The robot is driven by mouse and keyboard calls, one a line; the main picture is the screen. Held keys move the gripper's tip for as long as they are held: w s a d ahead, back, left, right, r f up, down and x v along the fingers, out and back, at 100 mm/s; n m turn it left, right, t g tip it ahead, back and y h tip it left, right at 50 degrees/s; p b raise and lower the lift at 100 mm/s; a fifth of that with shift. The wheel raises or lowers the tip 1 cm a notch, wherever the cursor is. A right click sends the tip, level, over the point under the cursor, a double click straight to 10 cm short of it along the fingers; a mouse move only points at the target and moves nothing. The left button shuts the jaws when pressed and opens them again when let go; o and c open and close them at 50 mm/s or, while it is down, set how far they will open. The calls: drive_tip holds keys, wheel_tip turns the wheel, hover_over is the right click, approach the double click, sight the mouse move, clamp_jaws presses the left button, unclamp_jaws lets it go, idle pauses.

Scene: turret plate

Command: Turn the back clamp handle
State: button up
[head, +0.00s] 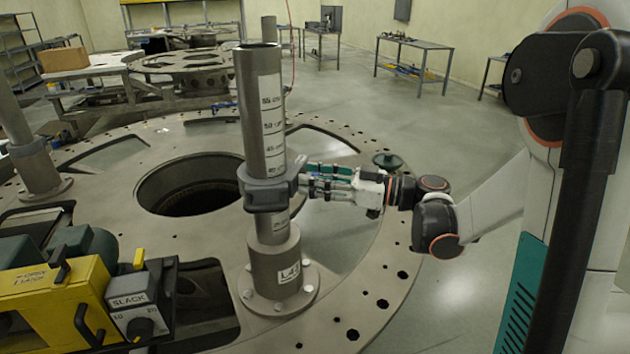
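A grey clamp collar (268,190) sits around an upright metal post (262,115) marked with a height scale. The post stands in a flanged base (277,270) labelled L4 or similar. My gripper (306,184) reaches in from the right, roughly level, with its fingertips at the right side of this collar. A clamp handle cannot be made out there; the fingers and the collar's edge cover that spot. Whether the fingers touch or grip anything is too small to tell.
The round turret plate (350,262) has a large central hole (190,184) and several cut-outs. Work tables (415,45) stand far back.

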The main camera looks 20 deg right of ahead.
clamp_jaws()
drive_tip(key=shift+m, duration=0.3)
drive_tip(key=m, duration=0.2)
drive_tip(key=m+b, duration=0.1)
drive_tip(key=shift+w+d+f+m, duration=0.1)
drive_tip(key=shift+w+m, duration=0.15)
drive_tip(key=shift+m, duration=0.15)
drive_tip(key=shift+w+d+f+m+b, duration=0.15)
drive_tip(key=shift+m+b, duration=0.25)
drive_tip(key=shift+m, duration=1.85)
drive_tip(key=shift+w+d+f+m+b, duration=0.1)
drive_tip(key=shift+f+m+b, duration=0.3)
drive_tip(key=shift+m, duration=1.8)
drive_tip(key=shift+w+d+f+m+b, duration=0.15)
drive_tip(key=shift+m+b, duration=0.3)
drive_tip(key=shift+m, duration=1.8)
drive_tip(key=shift+a, duration=0.1)
